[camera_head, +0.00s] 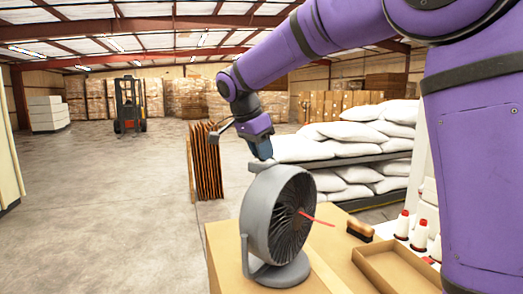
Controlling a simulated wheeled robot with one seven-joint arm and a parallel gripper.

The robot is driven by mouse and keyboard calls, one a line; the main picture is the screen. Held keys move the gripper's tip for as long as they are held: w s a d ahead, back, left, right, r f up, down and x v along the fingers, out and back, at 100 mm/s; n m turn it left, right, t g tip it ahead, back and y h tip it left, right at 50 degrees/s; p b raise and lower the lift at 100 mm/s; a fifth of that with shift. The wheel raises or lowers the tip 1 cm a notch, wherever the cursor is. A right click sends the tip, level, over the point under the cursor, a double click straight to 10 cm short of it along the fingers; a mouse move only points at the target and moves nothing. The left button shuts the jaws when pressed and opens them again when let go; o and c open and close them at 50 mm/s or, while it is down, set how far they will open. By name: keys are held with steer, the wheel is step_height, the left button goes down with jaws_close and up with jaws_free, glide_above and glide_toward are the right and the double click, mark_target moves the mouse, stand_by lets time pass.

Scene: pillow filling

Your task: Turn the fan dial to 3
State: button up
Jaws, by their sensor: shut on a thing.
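The grey fan (256,214) stands upright on its round base on the table, with its grille turned to the right. A thin red strip (317,218) sticks out from the middle of its grille. My gripper (263,157) points down at the top of the fan's housing. It is shut on the small grey fan dial (261,165) there. The fingertips mostly hide the dial, and its numbers and pointer cannot be read.
The fan is on a light brown table (222,247). A shallow open box (394,270), a brush (360,230) and white bottles with red caps (419,236) are to its right. White sacks (350,133) fill a rack behind. Open floor lies left.

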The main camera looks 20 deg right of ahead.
steer(key=o, duration=0.9)
steer(key=v, duration=1)
steer(key=shift+a+r, duration=0.25)
steer(key=shift+r, duration=0.05)
steer(key=s+d+f+n+t+y, duration=0.15)
steer(key=s+d+n, duration=0.25)
steer(key=s, duration=0.4)
steer(key=s+d+f+n+y, duration=0.15)
steer(key=s+d+n, duration=0.25)
steer(key=s, duration=0.4)
steer(key=s+d+f+n+t+y, duration=0.1)
steer(key=s+d+f+n+t, duration=0.1)
steer(key=s+f+n, duration=0.5)
steer(key=s+d+f, duration=0.1)
steer(key=s+f, duration=0.4)
steer(key=s, duration=0.3)
steer(key=shift+d+t, duration=0.2)
steer(key=shift+t, duration=0.15)
